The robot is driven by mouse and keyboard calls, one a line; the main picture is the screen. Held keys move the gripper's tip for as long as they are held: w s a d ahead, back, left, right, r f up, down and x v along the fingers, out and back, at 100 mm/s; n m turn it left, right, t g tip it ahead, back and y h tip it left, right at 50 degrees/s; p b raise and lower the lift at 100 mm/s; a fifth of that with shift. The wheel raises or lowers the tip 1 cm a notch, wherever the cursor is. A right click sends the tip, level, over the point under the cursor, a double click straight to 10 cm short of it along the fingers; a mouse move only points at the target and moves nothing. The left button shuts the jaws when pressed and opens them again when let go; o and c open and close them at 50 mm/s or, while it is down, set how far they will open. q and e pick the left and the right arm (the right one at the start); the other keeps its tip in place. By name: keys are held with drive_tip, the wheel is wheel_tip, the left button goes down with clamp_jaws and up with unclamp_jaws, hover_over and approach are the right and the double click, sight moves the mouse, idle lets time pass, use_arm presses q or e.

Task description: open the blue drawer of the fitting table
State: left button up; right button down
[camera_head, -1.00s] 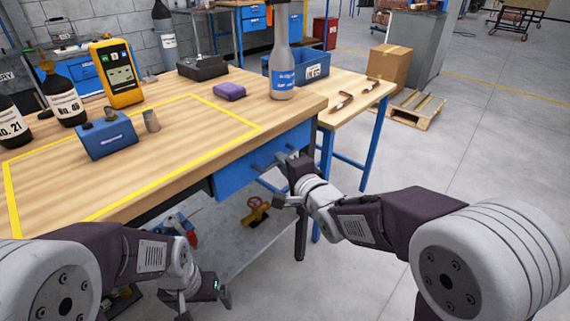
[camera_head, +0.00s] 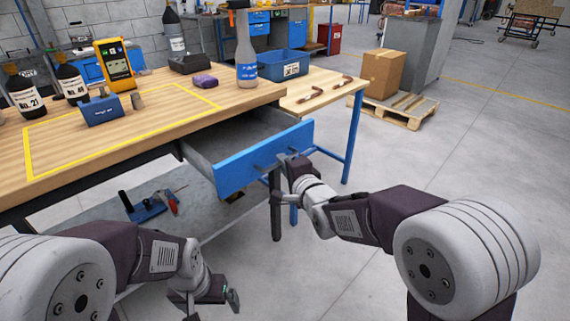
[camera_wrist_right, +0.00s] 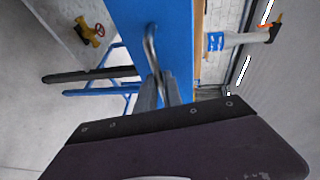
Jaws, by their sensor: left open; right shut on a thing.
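The fitting table (camera_head: 160,128) has a wooden top with a yellow outlined area. Its blue drawer (camera_head: 240,173) stands pulled out from under the top, with its grey inside showing. My right gripper (camera_head: 285,162) is at the drawer front, shut on the handle. In the right wrist view the metal bar handle (camera_wrist_right: 151,50) runs into the jaws of the right gripper (camera_wrist_right: 158,92), against the blue front. My left gripper (camera_head: 212,302) is open and empty, low in front of the table, away from the drawer.
Bottles, a yellow meter (camera_head: 115,65), a blue device (camera_head: 102,110) and a purple object (camera_head: 205,81) stand on the table. A side table (camera_head: 325,90) with a blue bin (camera_head: 283,64) adjoins at the right. The floor (camera_head: 450,170) right of the drawer is clear.

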drive_tip(key=shift+s+d, duration=0.1)
drive_tip(key=c, duration=1.5)
unclamp_jaws()
drive_tip(key=p+v, duration=0.2)
drive_tip(key=v, duration=0.7)
drive_tip(key=shift+p, duration=0.4)
